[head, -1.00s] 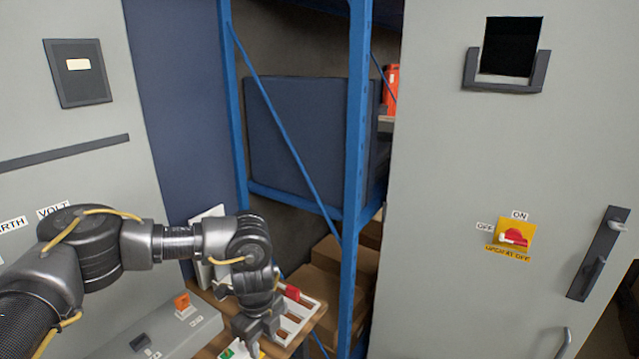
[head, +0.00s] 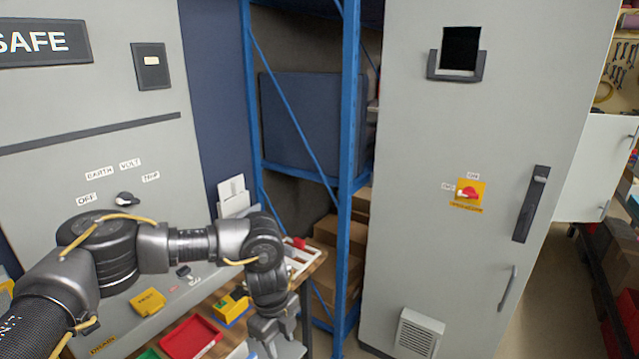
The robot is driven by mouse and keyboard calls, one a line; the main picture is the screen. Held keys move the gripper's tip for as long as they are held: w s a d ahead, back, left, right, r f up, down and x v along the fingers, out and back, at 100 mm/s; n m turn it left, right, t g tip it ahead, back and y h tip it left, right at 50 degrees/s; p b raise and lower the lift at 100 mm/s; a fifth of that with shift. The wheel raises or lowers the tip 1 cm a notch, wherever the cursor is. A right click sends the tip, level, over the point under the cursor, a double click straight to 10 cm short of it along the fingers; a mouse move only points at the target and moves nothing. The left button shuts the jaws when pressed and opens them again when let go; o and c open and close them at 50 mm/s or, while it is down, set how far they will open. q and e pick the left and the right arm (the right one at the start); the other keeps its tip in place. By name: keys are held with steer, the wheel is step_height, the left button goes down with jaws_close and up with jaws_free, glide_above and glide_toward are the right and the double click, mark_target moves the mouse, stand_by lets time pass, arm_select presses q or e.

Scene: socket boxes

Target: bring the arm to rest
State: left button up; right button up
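My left arm comes in from the left across the front of the grey panel. Its gripper (head: 274,337) points down at the bottom of the head view, over the right end of a wooden bench (head: 228,289). The fingertips are partly cut off by the lower edge, so I cannot tell whether they are open or hold anything. My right gripper is not in view.
On the bench are a red tray (head: 192,338), a yellow box (head: 231,308) and a white rack (head: 300,258). A grey cabinet with a red rotary switch (head: 467,193) stands right. A blue shelf frame (head: 347,180) stands behind. Floor shows at far right.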

arm_select(q)
steer(key=d+f+n+h, duration=0.6)
steer(key=d+f+h, duration=0.3)
steer(key=d+f, duration=0.6)
steer(key=a+f+n+t, duration=0.5)
steer(key=f+n, duration=0.2)
steer(key=f, duration=0.7)
steer(key=s+a+f+n+y, duration=0.6)
steer(key=s+a+f, duration=1)
steer(key=s+f, duration=0.3)
steer(key=s+a+f+n+g+y, duration=0.1)
steer(key=s+a, duration=0.3)
steer(key=s, duration=0.5)
steer(key=s+a+f+n+g+y, duration=0.1)
steer(key=s+a+f, duration=0.3)
steer(key=s, duration=0.5)
steer(key=s+a+f+n+g+y, duration=0.1)
steer(key=s+a, duration=0.3)
steer(key=s, duration=0.5)
steer(key=shift+s+a+f+g+y, duration=0.4)
steer(key=shift+f+g, duration=0.1)
steer(key=shift+f, duration=0.15)
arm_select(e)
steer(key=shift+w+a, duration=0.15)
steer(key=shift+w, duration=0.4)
